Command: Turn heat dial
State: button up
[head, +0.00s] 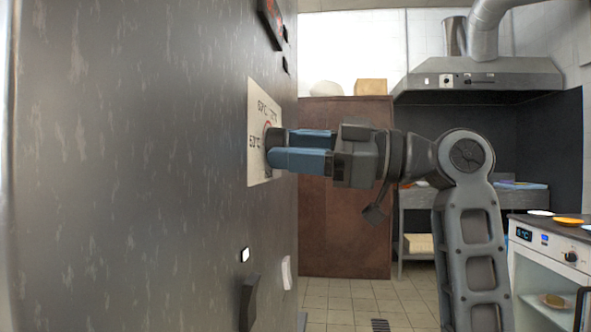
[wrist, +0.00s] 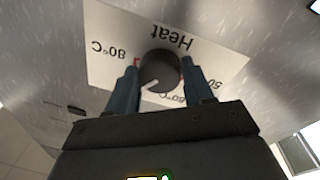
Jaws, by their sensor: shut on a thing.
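The heat dial (wrist: 160,71) is a dark round knob with a pale pointer mark. It sits on a pale label plate (wrist: 108,42) with "Heat" and temperature marks, upside down in the wrist view. In the head view the plate (head: 262,100) is on the large grey metal front at the left, and the fingers mostly hide the dial. My gripper (head: 274,147) reaches it from the right with blue fingers. In the wrist view the gripper (wrist: 161,82) has one finger on each side of the dial, shut on it.
The grey metal front (head: 130,150) fills the left. Lower on it are a dark handle-like part (head: 248,303) and a white switch (head: 286,273). A brown cabinet (head: 340,240) stands behind my arm. A white oven (head: 545,265) is at the right. Tiled floor shows between them.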

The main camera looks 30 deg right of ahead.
jog(key=shift+n+b, duration=0.35)
jog(key=shift+n, duration=0.15)
jog(key=o, duration=1)
jog(key=shift+o, duration=0.2)
jog(key=v, duration=0.7)
jog(key=shift+s+d, duration=0.25)
jog(key=shift+d, duration=0.05)
